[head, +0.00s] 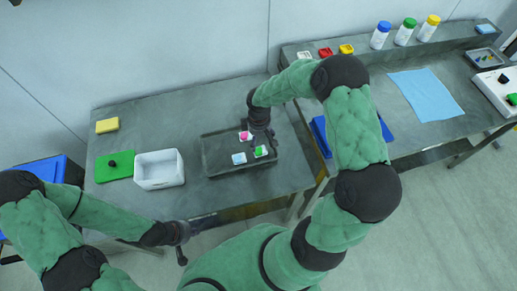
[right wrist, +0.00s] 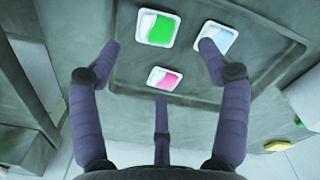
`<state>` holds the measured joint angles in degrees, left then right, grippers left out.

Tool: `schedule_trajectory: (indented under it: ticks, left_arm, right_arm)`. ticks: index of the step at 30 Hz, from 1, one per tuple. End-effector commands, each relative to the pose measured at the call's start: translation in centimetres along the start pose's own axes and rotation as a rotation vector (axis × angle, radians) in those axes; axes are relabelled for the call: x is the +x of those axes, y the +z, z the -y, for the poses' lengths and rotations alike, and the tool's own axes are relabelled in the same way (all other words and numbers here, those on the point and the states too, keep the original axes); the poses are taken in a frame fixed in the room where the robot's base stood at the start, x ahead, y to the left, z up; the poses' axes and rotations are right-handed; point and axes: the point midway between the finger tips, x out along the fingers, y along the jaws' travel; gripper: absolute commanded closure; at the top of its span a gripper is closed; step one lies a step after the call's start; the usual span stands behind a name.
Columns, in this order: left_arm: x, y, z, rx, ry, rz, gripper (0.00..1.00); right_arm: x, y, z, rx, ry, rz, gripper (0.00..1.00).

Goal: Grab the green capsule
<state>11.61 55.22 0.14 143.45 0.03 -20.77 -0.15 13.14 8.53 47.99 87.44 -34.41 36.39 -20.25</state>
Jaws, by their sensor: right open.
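The green capsule, a green piece in a small white dish, lies on the dark tray (head: 215,165); I see its green part in the head view (head: 260,151) and in the right wrist view (right wrist: 160,29). A pink piece in a dish (head: 245,135) and a light blue one (head: 239,158) lie close by; they also show in the wrist view, pink (right wrist: 166,79) and blue (right wrist: 218,37). My right gripper (right wrist: 160,65) is open and empty above the tray, its fingers spread around the pink dish's area, with green beyond. My left gripper (head: 181,246) is low, off the table's front edge; its fingers are unclear.
A white bin (head: 159,170), a green board with a black knob (head: 114,166) and a yellow block (head: 107,125) are left of the tray. Bottles with blue, green and yellow lids (head: 404,32) stand on the right shelf. A blue cloth (head: 426,95) lies on the right table.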

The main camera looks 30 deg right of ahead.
Motion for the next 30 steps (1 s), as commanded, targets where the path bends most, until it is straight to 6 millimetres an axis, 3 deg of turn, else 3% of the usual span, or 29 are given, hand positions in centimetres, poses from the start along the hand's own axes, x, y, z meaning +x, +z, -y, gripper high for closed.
schedule_trajectory:
  ticks: [4, 13, 21, 29, 30]
  left_arm:
    - [0.4, 0.0, 0.2, 0.0, 0.0, 0.001, 1.0]
    - [0.7, -0.1, 0.2, 0.0, 0.0, 0.0, 1.0]
    - [1.2, -0.1, 0.4, 0.0, 0.0, 0.0, 1.0]
    - [1.2, -0.1, 0.4, 0.0, 0.0, 0.0, 1.0]
    - [1.2, -0.1, 0.4, 0.0, 0.0, 0.0, 1.0]
  right_arm:
    - [2.5, 0.0, 0.1, 0.001, -0.002, 0.001, 0.23]
    - [4.7, 0.1, -0.1, 0.001, -0.002, 0.0, 0.23]
    - [8.3, 0.3, -0.3, 0.001, -0.002, 0.0, 0.23]
    - [8.7, 0.3, -0.3, 0.001, -0.001, -0.002, 0.23]
    - [8.7, 0.3, -0.3, 0.001, -0.001, -0.002, 0.29]
